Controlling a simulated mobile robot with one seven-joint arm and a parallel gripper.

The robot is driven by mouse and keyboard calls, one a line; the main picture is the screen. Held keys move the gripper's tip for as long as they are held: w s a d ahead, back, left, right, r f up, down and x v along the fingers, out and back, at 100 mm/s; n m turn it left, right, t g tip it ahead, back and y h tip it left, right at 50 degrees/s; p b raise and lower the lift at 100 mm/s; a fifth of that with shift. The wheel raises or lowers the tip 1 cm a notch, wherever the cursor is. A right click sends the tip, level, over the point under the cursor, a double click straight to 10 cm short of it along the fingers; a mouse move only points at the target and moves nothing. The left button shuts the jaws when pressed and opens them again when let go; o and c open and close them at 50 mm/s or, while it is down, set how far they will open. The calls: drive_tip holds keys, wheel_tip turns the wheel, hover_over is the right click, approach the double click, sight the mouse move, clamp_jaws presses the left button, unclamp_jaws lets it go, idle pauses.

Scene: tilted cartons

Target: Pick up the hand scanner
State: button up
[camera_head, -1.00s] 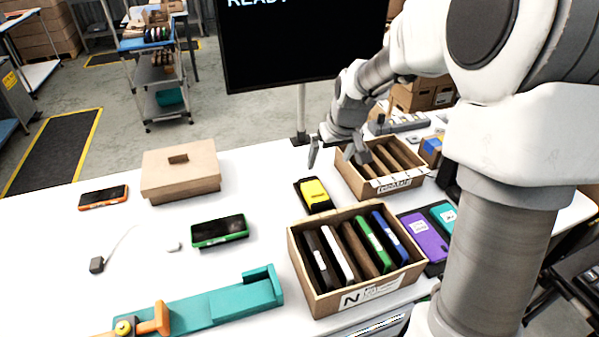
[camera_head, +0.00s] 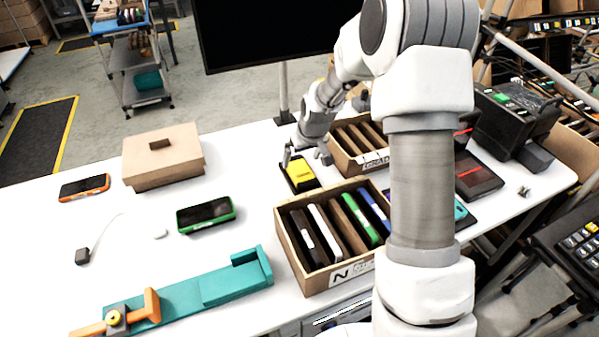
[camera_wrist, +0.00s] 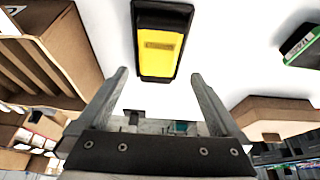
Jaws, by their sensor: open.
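A black device with a yellow top (camera_head: 299,172), which looks like the hand scanner, lies flat on the white table, left of the rear wooden box. It also shows at the top centre of the wrist view (camera_wrist: 161,45). My gripper (camera_head: 306,157) is open and empty, low at the far side of this device. In the wrist view my two fingers (camera_wrist: 159,76) point toward its near end, spread wider than its body. Whether the fingertips have reached its height is hard to tell.
A wooden box with dividers (camera_head: 345,165) stands close right of my gripper. A box of upright devices (camera_head: 310,283) stands in front. A green-edged phone (camera_head: 206,215), a lidded box (camera_head: 130,178) and a teal fixture (camera_head: 215,288) are to the left.

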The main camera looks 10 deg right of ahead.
sight(300, 168)
drive_tip(key=shift+x, duration=2.7)
drive_tip(key=shift+s+d, duration=0.1)
drive_tip(key=shift+d, duration=0.1)
drive_tip(key=c, duration=1)
drive_tip(key=shift+c, duration=0.2)
drive_tip(key=shift+r, duration=0.1)
